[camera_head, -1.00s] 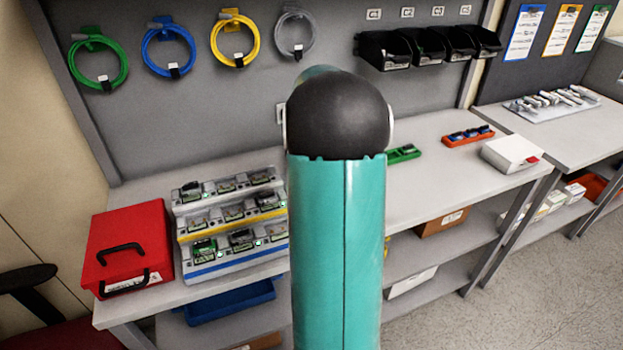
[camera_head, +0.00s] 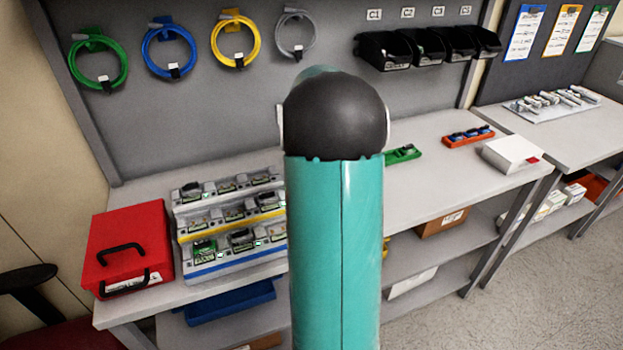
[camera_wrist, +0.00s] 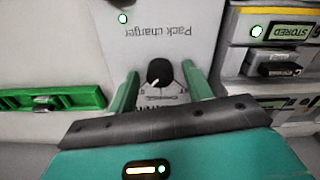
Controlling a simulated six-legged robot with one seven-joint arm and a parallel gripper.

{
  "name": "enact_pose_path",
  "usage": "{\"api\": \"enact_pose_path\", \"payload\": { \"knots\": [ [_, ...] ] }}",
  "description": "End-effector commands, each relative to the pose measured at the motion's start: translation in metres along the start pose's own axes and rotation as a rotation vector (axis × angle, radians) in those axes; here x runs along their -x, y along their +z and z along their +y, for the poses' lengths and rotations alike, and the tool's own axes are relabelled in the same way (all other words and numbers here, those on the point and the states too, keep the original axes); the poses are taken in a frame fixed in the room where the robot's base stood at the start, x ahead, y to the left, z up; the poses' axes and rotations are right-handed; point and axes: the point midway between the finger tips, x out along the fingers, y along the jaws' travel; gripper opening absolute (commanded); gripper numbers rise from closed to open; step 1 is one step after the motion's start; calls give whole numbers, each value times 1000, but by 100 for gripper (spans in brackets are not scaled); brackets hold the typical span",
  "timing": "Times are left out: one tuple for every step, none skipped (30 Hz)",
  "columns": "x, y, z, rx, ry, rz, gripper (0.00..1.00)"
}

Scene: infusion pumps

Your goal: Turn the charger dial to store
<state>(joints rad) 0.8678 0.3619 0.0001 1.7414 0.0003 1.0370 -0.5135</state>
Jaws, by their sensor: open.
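The pack charger (camera_wrist: 158,35) shows upside down in the wrist view, as a light panel with the printed words "Pack charger". Its black dial knob (camera_wrist: 159,72) has a white pointer mark and small printed markings around it, too small to read. My gripper (camera_wrist: 161,76) is open, with one green finger on each side of the knob. I cannot tell whether either finger touches it. In the head view my arm hides the charger and the gripper.
In the wrist view a green tray (camera_wrist: 50,100) lies left of the charger, and a rack unit with a "STORED" display (camera_wrist: 290,31) stands close on the right. In the head view a red case (camera_head: 128,245) and the tiered pump rack (camera_head: 228,222) stand on the bench.

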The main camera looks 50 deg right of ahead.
Motion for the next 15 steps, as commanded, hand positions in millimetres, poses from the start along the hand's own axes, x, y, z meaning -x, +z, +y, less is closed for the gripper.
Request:
{"api": "enact_pose_path", "payload": {
  "knots": [
    [0, 0, 0, 0, 0, 0, 50],
    [0, 0, 0, 0, 0, 0, 50],
    [2, 0, 0, 0, 0, 0, 50],
    [4, 0, 0, 0, 0, 0, 50],
    [6, 0, 0, 0, 1, 0, 50],
    [10, 0, 0, 0, 1, 1, 50],
    [14, -1, 0, 0, 1, 2, 50],
    [18, 0, 0, 0, 1, 2, 50],
    [25, 0, 0, 0, 1, 2, 50],
    [31, 0, 0, 0, 2, 3, 50],
    [38, -1, 0, 0, 2, 3, 50],
    [47, -1, 1, -1, 2, 4, 50],
    [53, 0, 0, -1, 2, 3, 50],
    [60, -1, 0, 0, 2, 4, 50],
    [69, -1, 0, 0, 2, 4, 50]
  ]
}}
